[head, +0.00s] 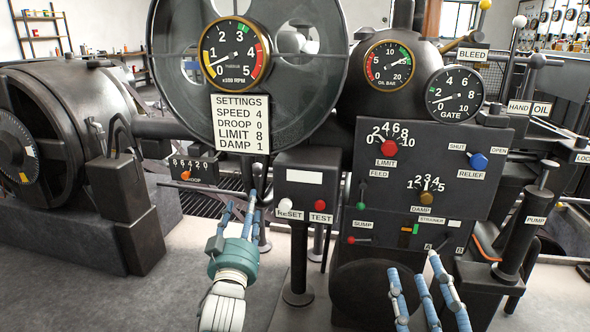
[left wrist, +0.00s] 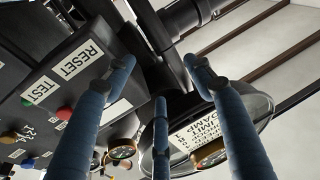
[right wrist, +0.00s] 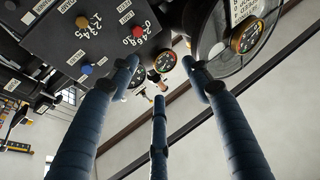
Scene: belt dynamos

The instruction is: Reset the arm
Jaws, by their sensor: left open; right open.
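My left gripper (head: 243,207) is open and empty, with its blue fingers pointing up, just left of the dark box (head: 306,160) with the white RESET knob (head: 286,205) and red TEST knob (head: 320,205). Its fingers look apart from the box. In the left wrist view its spread fingers (left wrist: 160,75) hold nothing, and the RESET label (left wrist: 76,60) is at the upper left. My right gripper (head: 416,264) is open and empty in front of the lower control panel. In the right wrist view its fingers (right wrist: 159,75) are spread below the panel's knobs.
The large panel (head: 480,195) carries the red LIMIT knob (head: 389,148), the blue RELIEF knob (head: 478,160) and the DAMP knob (head: 427,197). A SETTINGS card (head: 240,122) hangs on the wheel (head: 325,62). A pump post (head: 524,225) stands right. Open floor (head: 110,305) lies at the lower left.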

